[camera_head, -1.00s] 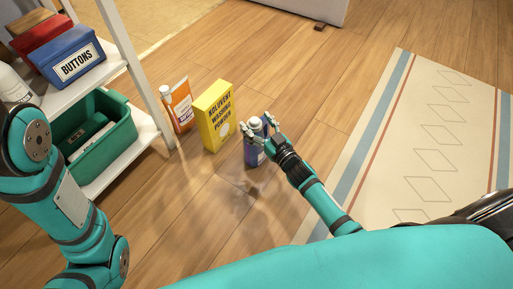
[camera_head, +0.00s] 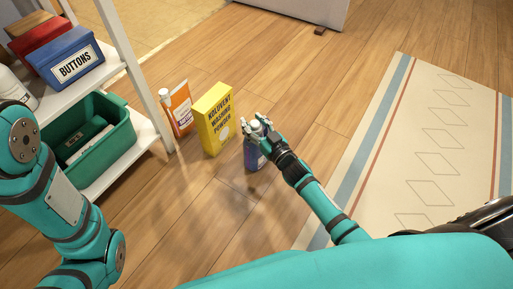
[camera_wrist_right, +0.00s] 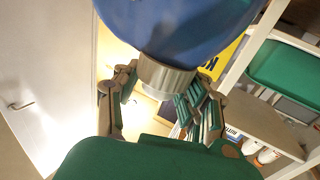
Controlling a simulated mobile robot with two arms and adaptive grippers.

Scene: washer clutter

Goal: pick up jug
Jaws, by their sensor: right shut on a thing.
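The blue jug (camera_head: 253,158) stands upright on the wood floor, to the right of a yellow box. My right gripper (camera_head: 258,124) is at its top and shut on it around the cap. The gripper and hand hide much of the jug's upper part. In the right wrist view the blue jug (camera_wrist_right: 180,25) fills the top, and its grey cap (camera_wrist_right: 165,76) sits between the two fingers. My left arm shows at the left edge of the head view, but its gripper is out of view.
A white shelf (camera_head: 150,137) holds a green bin (camera_head: 122,140) and a blue buttons box (camera_head: 70,58). A patterned rug (camera_head: 440,125) lies right, with bare floor between.

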